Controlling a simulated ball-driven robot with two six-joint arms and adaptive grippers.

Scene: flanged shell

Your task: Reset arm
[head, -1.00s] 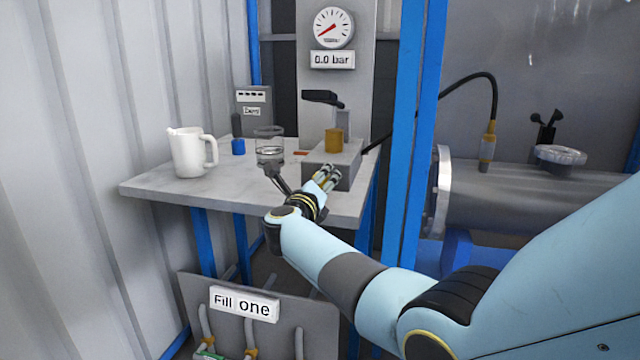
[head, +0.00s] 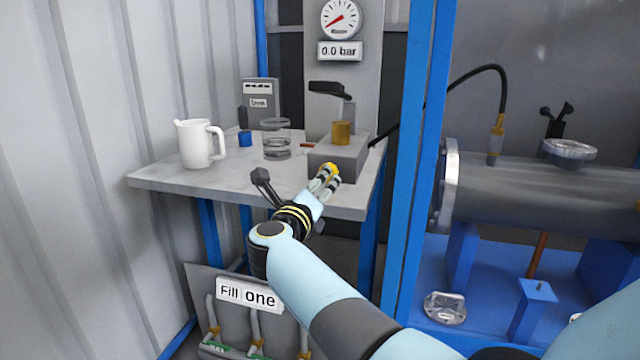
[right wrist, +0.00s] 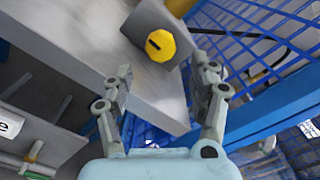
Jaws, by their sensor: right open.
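My right arm comes in from the lower right in the head view. Its gripper (head: 296,187) is over the front edge of the grey table (head: 220,190). In the right wrist view the right gripper (right wrist: 166,88) has its two fingers apart with nothing between them. Beyond the fingers are the table corner (right wrist: 160,95) and a yellow knob (right wrist: 160,45) on the front of a grey block. My left gripper does not show.
On the table stand a white jug (head: 198,146), a glass beaker with liquid (head: 276,142), a blue cap (head: 244,138) and the grey block with a brass cylinder (head: 342,132). Blue posts (head: 412,150) and a flanged shell (head: 540,190) are at right. A "Fill one" panel (head: 248,294) is below.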

